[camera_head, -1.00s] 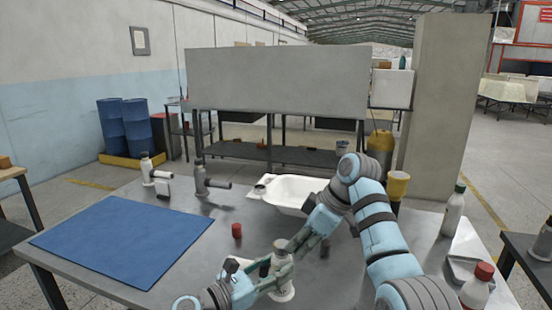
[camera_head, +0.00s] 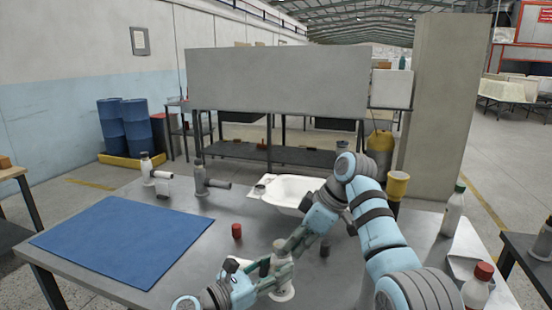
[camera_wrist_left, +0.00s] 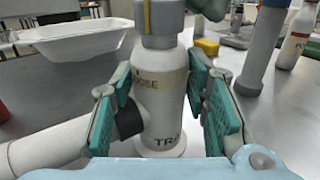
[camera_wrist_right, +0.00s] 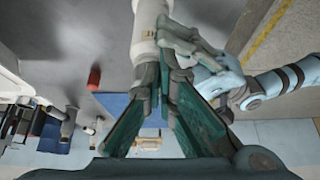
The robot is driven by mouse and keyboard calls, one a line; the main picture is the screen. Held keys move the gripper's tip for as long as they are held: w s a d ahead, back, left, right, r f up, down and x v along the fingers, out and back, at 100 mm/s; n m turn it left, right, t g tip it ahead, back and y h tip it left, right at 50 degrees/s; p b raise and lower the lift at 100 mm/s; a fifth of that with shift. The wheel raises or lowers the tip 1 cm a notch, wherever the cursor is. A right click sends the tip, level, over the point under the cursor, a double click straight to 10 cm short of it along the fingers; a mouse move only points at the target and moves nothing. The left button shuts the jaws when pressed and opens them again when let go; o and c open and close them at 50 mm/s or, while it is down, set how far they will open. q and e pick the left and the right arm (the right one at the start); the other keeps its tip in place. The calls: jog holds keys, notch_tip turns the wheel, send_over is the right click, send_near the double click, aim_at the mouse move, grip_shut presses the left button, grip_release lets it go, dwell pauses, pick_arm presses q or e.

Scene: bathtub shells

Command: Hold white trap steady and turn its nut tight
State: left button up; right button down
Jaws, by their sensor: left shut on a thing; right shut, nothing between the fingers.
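The white trap (camera_head: 283,283) stands upright on the table, with a side pipe and a grey nut (camera_wrist_left: 158,41) around its top. In the left wrist view the white body of the trap (camera_wrist_left: 160,88) carries dark lettering, partly readable. My left gripper (camera_head: 277,272) is shut on this body, one green finger on each side. My right gripper (camera_head: 292,244) is shut and empty, its fingertips close beside the nut. In the right wrist view its fingers (camera_wrist_right: 164,72) converge near the top of the trap; I cannot tell whether they touch.
A white tub shell (camera_head: 290,191) lies behind my right gripper. A red cap (camera_head: 236,231) and a dark cylinder (camera_head: 325,249) stand near the trap. A blue mat (camera_head: 125,240) covers the left. Two more traps, one white (camera_head: 147,170), one grey (camera_head: 200,182), stand at the back.

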jog(key=shift+s+d, duration=0.15)
jog(key=shift+d, duration=0.1)
notch_tip(320, 180, up, 6)
dwell(0.4)
jog(key=shift+s+f, duration=0.1)
jog(key=shift+f, duration=2.95)
jog(key=shift+w+a, duration=0.3)
jog(key=shift+a, duration=0.05)
jog(key=shift+d, duration=0.15)
